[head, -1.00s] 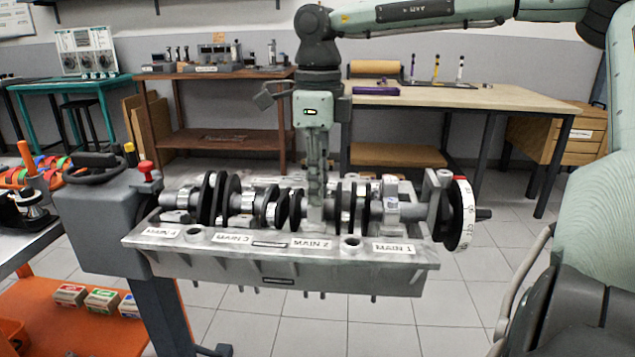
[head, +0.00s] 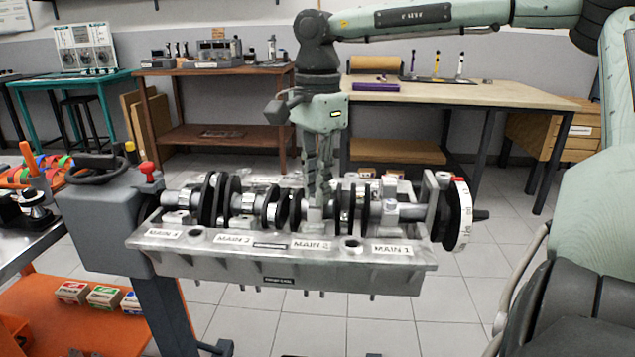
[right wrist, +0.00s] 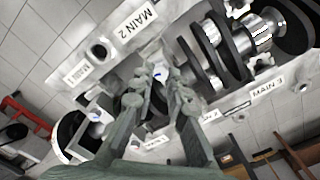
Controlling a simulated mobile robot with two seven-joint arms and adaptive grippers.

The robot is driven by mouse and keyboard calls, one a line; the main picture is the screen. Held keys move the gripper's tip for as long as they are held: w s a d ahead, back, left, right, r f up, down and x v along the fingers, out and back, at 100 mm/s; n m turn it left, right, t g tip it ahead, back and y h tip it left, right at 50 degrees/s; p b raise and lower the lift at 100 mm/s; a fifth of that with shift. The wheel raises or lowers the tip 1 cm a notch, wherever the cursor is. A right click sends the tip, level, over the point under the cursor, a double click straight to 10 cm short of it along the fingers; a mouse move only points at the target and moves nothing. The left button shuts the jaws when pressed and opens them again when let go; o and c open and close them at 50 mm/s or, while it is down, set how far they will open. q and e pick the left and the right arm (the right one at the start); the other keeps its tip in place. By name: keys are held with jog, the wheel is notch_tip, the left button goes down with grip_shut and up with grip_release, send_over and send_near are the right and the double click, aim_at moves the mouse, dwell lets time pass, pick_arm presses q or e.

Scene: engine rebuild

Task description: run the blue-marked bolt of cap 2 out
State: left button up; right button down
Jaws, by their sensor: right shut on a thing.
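The engine block (head: 280,252) lies with its crankshaft (head: 247,203) and bearing caps facing up, with MAIN labels along its near edge. My right gripper (head: 319,196) points down over the MAIN 2 position and is shut at cap 2 (head: 314,213). In the right wrist view, the blue-marked bolt (right wrist: 160,73) shows between the fingertips of my right gripper (right wrist: 162,82). The fingers hide most of the bolt in the head view, so I cannot tell how far out its thread is. My left gripper is not in view.
Crank webs stand close on both sides of the fingers. A graduated wheel (head: 461,214) is at the crankshaft's right end. A grey stand head with a red knob (head: 147,168) is at the left. An orange shelf (head: 90,325) holds small boxes below. Benches stand behind.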

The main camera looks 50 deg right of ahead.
jog(key=shift+f+n, duration=0.2)
jog(key=shift+n, duration=0.6)
jog(key=c, duration=1.5)
grip_release()
jog(key=shift+w+r, duration=0.1)
jog(key=shift+r, duration=0.05)
jog(key=shift+r, duration=3.95)
jog(key=shift+f, duration=0.1)
